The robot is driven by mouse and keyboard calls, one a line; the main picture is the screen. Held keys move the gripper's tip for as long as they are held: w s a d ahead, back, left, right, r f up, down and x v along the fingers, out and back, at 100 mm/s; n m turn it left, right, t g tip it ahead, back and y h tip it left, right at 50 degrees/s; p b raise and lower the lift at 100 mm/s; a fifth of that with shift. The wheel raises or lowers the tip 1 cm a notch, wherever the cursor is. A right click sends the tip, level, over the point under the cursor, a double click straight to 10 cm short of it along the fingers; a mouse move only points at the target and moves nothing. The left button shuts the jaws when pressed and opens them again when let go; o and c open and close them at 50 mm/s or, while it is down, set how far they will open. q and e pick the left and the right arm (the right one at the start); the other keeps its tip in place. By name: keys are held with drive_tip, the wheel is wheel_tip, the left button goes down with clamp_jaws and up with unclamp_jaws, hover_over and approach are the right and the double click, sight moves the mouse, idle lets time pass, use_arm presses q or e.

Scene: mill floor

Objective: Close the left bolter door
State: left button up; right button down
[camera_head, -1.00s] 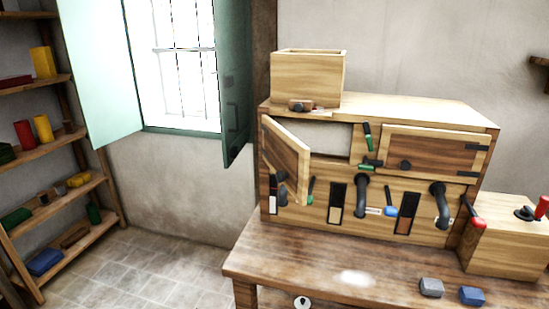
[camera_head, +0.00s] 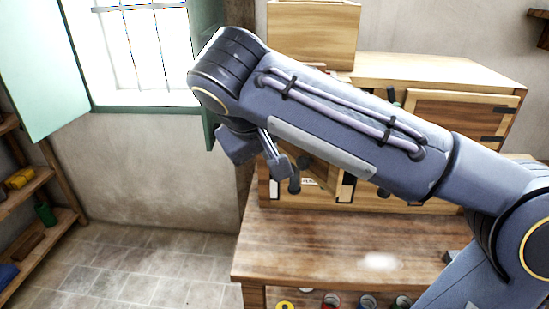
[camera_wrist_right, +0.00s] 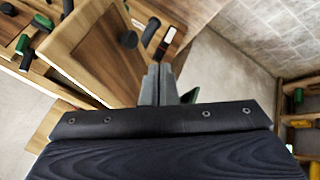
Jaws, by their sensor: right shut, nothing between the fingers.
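The left bolter door (camera_head: 320,176) stands open on the wooden bolter. In the head view my right arm hides most of it, leaving a small brown part below the forearm. In the right wrist view the door (camera_wrist_right: 88,50) is a framed wooden panel. My right gripper (camera_head: 281,165) is at the bolter's left end, beside the door. In the wrist view the right gripper (camera_wrist_right: 160,78) is shut and empty, its fingers close to the door's corner. I cannot tell whether they touch it. The shut right-hand door (camera_head: 465,112) is partly visible. My left gripper is not in view.
A wooden box (camera_head: 313,35) stands on top of the bolter. The bolter sits on a wooden table (camera_head: 330,245) with bare space in front. A green shutter (camera_head: 203,35) is behind my right wrist. Shelves (camera_head: 45,222) stand at the left.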

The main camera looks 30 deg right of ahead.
drive_tip(key=w+d+f, duration=0.4)
drive_tip(key=d+f, duration=0.3)
drive_tip(key=d, duration=0.1)
drive_tip(key=shift+f, duration=0.2)
